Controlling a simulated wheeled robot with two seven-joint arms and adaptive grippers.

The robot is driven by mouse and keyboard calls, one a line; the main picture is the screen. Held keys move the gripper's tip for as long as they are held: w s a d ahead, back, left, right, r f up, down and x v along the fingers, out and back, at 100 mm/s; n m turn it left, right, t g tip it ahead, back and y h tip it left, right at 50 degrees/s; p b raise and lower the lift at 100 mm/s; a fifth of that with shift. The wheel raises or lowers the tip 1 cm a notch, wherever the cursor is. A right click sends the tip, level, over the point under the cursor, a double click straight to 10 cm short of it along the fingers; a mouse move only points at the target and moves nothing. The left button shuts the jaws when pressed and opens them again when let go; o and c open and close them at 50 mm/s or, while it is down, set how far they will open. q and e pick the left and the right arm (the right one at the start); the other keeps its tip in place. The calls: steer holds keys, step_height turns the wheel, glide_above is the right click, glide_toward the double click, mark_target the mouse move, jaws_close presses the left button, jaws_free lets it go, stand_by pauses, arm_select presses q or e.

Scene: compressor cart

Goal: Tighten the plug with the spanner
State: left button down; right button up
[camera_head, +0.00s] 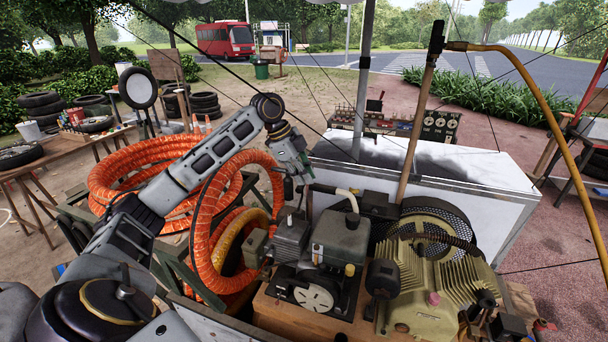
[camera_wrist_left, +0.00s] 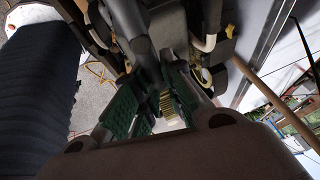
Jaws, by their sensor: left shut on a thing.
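My left gripper (camera_head: 299,178) is above the left end of the compressor (camera_head: 340,240), just right of the orange hose coils. In the left wrist view its green-padded fingers (camera_wrist_left: 158,105) close around a dark grey bar (camera_wrist_left: 140,45), which looks like the spanner. Its ends are hidden, and in the head view I cannot separate it clearly from the machine parts. A ribbed brass-coloured part (camera_wrist_left: 168,104) shows between the fingers. I cannot tell for sure which part is the plug. My right gripper is not in view.
Orange corrugated hose coils (camera_head: 212,235) stand close beside my left arm. A wooden pole (camera_head: 417,125) leans up from the cart, and a yellow hose (camera_head: 560,130) arcs at right. A white-topped box (camera_head: 490,175) stands behind the compressor. A table (camera_head: 60,155) is at far left.

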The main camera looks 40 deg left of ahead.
arm_select(q)
steer(key=shift+f+b, duration=1.25)
steer(key=shift+f, duration=1.3)
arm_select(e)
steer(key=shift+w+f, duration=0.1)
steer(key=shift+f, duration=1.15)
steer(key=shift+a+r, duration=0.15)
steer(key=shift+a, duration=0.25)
arm_select(q)
steer(key=shift+p, duration=0.4)
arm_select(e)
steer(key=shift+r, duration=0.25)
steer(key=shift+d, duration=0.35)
arm_select(q)
steer(key=shift+p, duration=0.4)
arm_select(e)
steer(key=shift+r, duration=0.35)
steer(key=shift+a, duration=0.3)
